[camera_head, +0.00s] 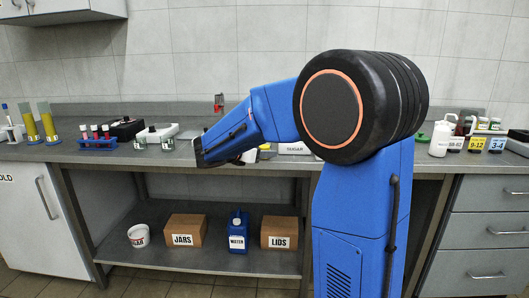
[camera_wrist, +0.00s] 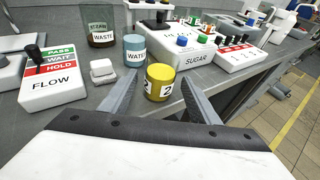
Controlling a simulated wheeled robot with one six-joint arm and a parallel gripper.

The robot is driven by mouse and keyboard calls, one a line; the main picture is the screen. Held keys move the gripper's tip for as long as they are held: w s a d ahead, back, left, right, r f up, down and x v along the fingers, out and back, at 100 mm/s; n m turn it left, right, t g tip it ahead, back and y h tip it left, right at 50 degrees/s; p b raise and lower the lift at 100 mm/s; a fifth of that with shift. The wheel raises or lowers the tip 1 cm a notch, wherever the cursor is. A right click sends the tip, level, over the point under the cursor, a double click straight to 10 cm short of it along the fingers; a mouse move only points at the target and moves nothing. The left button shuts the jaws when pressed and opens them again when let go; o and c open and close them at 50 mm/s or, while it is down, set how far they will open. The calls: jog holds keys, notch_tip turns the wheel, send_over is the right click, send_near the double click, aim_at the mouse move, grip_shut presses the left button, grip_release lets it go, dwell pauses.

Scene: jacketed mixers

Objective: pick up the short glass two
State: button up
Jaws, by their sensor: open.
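The short glass two (camera_wrist: 159,82) is a small yellow-filled cup with white labels, one reading 2, standing upright on the grey bench in the wrist view. My gripper (camera_wrist: 160,88) is open and empty. Its two grey fingers show to the left and right of the glass in the picture, with a gap on each side. I cannot tell how far the tips reach along it. In the head view my gripper (camera_head: 203,152) is over the bench's front part, seen from the side. The glass cannot be made out surely there.
Just behind the glass stands a blue WATER cup (camera_wrist: 136,50). A WASTE beaker (camera_wrist: 100,25), a small white block (camera_wrist: 103,71) and the FLOW box (camera_wrist: 53,85) are to the left. The SUGAR box (camera_wrist: 190,50) is to the right. The bench edge runs close on the right.

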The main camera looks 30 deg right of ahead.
jog(key=shift+x, duration=0.95)
jog(key=c, duration=1.3)
notch_tip(320, 180, up, 10)
jog(key=shift+r, duration=0.1)
